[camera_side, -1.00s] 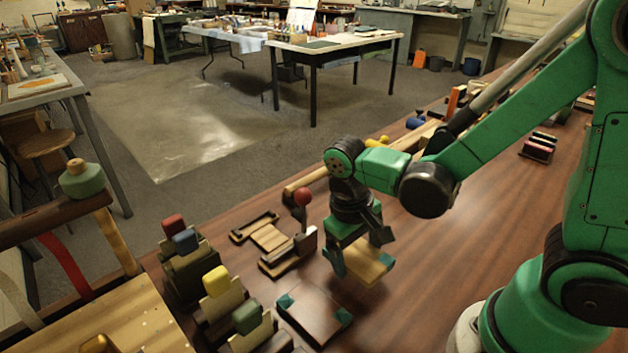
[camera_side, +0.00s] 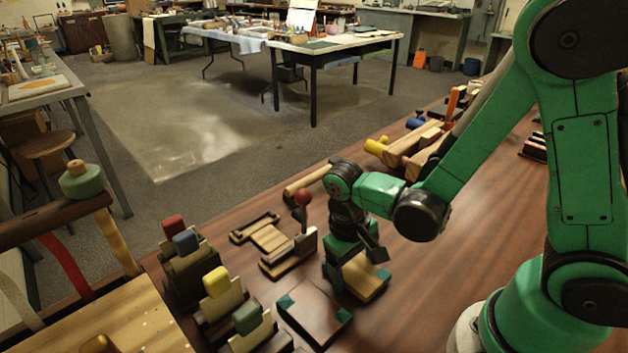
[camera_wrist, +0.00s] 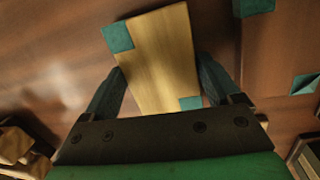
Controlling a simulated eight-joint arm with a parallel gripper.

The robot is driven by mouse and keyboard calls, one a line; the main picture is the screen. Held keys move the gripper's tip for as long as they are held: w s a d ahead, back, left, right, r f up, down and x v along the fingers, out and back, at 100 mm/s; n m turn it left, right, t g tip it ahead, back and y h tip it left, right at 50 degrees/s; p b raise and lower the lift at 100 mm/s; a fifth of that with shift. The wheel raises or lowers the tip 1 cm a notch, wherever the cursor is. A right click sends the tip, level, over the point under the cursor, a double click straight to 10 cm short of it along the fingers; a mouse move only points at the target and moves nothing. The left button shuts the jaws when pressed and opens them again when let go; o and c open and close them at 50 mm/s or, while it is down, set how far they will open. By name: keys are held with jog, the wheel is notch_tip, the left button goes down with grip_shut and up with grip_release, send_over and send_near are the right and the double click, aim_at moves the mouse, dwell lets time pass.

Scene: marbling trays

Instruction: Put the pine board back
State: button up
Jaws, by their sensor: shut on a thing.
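The pine board (camera_side: 360,278) is a pale, flat rectangle with teal patches at opposite corners. My gripper (camera_side: 353,264) points down and is shut on its two long sides. In the wrist view, the board (camera_wrist: 160,55) lies between the two dark teal fingers (camera_wrist: 160,85), its far end reaching past them. It is low over the brown tabletop; I cannot tell if it touches. A dark brown board with teal corners (camera_side: 313,318) lies on the table just left of it in the side view, apart from it.
Left of my gripper stand a wooden piece with a red-balled lever (camera_side: 303,198) and several slotted blocks with coloured knobs (camera_side: 216,283). A pale rack (camera_side: 125,320) is at front left. Wooden pieces (camera_side: 408,150) lie behind. The table right of the board is clear.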

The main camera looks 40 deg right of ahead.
jog(key=o, duration=1.2)
jog(key=shift+f, duration=0.15)
jog(key=r+t, duration=0.3)
jog(key=r, duration=0.1)
jog(key=w+d+r+n+t+y, duration=0.1)
jog(key=r+t, duration=0.1)
jog(key=r, duration=0.3)
jog(key=w+d+r+t, duration=0.1)
jog(key=r+t, duration=0.2)
jog(key=r, duration=0.1)
jog(key=shift+w+d+r+t, duration=0.1)
jog(key=shift+w+r+t, duration=0.15)
jog(key=shift+r+t, duration=0.1)
